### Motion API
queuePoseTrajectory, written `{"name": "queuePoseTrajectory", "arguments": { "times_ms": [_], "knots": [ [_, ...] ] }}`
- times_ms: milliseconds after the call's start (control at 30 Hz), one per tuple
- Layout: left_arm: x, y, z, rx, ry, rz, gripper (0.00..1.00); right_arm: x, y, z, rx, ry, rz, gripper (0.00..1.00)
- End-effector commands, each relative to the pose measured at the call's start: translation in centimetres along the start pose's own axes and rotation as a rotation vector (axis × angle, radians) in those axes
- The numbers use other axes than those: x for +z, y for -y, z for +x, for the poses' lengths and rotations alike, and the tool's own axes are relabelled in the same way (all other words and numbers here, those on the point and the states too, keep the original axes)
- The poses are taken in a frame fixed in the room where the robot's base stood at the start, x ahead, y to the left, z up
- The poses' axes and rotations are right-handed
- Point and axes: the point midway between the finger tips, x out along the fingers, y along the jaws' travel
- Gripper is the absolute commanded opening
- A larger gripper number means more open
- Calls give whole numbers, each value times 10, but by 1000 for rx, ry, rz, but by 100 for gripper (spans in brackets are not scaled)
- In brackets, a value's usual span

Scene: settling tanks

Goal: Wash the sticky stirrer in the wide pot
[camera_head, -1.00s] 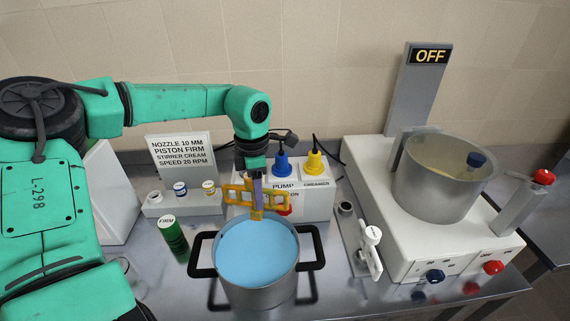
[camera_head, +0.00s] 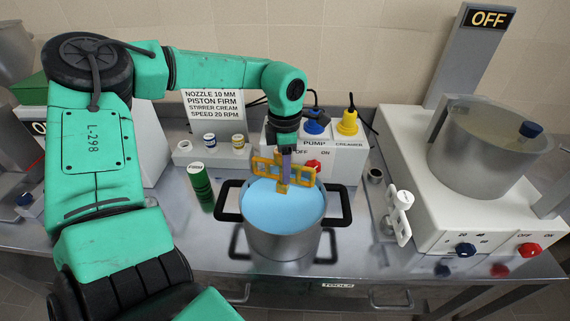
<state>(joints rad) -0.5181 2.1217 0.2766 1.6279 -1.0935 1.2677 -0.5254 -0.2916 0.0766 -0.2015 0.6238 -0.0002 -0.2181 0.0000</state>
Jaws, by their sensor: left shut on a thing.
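The wide pot (camera_head: 283,242) stands on the steel table, with two black loop handles and pale blue liquid (camera_head: 290,212) inside. My left gripper (camera_head: 286,146) comes down from above behind the pot's middle and is shut on the stirrer. The stirrer (camera_head: 267,167) has a purple stem and an orange-yellow paddle of open frames. It hangs upright at the pot's back rim, and its lower tip shows against the blue liquid. Whether the tip touches the liquid, I cannot tell. My right gripper is not in view.
A white pump box (camera_head: 335,160) with blue and yellow plugs stands close behind the pot. A green cylinder (camera_head: 201,188) is left, a white slotted tool (camera_head: 399,217) right. A metal pot (camera_head: 483,155) sits on the white machine (camera_head: 408,150) marked OFF.

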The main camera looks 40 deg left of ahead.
Motion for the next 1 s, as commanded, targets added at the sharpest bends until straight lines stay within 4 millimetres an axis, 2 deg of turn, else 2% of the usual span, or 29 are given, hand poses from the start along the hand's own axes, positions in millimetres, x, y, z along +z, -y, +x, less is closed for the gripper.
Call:
{"name": "queuePoseTrajectory", "arguments": {
  "times_ms": [33,167,800,1000],
  "knots": [
    [0,0,10,1,0,0,0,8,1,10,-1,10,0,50],
    [0,0,23,0,0,0,0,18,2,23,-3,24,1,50],
    [1,0,85,1,0,2,0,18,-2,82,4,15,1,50],
    [1,0,90,1,0,2,0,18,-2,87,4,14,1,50]
  ]
}}
